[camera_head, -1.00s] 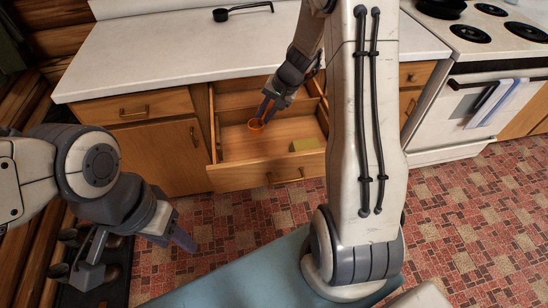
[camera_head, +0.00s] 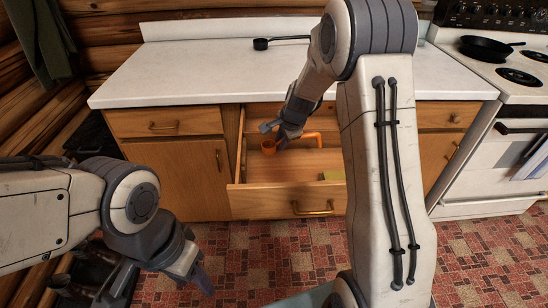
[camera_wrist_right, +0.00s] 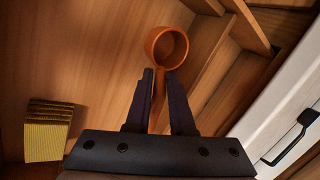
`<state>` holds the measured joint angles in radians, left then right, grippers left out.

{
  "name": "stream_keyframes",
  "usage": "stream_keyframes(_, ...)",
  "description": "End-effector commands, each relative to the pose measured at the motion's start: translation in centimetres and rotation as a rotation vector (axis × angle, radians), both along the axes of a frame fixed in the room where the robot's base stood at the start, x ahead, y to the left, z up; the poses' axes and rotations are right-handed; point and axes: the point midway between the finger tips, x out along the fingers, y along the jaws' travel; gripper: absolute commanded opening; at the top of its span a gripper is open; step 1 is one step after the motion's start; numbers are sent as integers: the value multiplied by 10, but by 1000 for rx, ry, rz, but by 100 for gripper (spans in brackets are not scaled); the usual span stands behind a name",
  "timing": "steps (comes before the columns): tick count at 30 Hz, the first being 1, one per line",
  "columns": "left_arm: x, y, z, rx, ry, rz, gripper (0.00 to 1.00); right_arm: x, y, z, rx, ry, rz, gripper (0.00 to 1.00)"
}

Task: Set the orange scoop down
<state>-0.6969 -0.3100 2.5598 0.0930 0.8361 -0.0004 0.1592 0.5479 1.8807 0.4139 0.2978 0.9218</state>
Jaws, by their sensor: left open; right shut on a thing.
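The orange scoop (camera_head: 268,147) is inside the open drawer (camera_head: 285,202), low over its wooden floor; I cannot tell whether it touches the floor. My right gripper (camera_head: 276,136) reaches into the drawer from above and is shut on the scoop's handle. In the right wrist view, the round orange cup (camera_wrist_right: 167,46) shows just beyond the fingertips, with the handle between the two dark fingers (camera_wrist_right: 160,88). My left gripper (camera_head: 192,272) is open and empty at the lower left, in front of the cabinet and away from the drawer.
A yellow sponge-like block (camera_wrist_right: 46,136) lies in the drawer, also visible in the head view (camera_head: 333,174). A black scoop (camera_head: 262,44) lies on the white counter (camera_head: 190,65). A skillet (camera_head: 484,46) is on the stove at right. Wooden dividers (camera_wrist_right: 250,28) edge the drawer.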

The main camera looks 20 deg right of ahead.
Motion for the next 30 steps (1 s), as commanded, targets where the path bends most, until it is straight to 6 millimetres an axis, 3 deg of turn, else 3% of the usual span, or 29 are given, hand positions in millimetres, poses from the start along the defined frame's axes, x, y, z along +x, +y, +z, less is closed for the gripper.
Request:
stream_keyframes(3, 0, 0, 4, 0, 0, 0, 50, 5, 20, -11, 0, 2, 4, 0)
stream_keyframes(6, 0, 0, 5, 0, 0, 0, 50, 7, 28, -17, 0, 1, 1, 0)
stream_keyframes(15, 0, 0, -16, 0, 0, 0, 50, 8, 30, -56, 0, 1, -1, 0)
stream_keyframes(28, 0, 0, -19, 0, 0, 0, 50, 8, 30, -62, 0, 0, 0, 0)
stream_keyframes(29, 0, 0, -19, 0, 0, 0, 50, 8, 30, -62, 0, 0, 0, 25)
stream_keyframes(30, 0, 0, -18, 0, 0, 0, 50, 8, 30, -61, 0, 0, 0, 35)
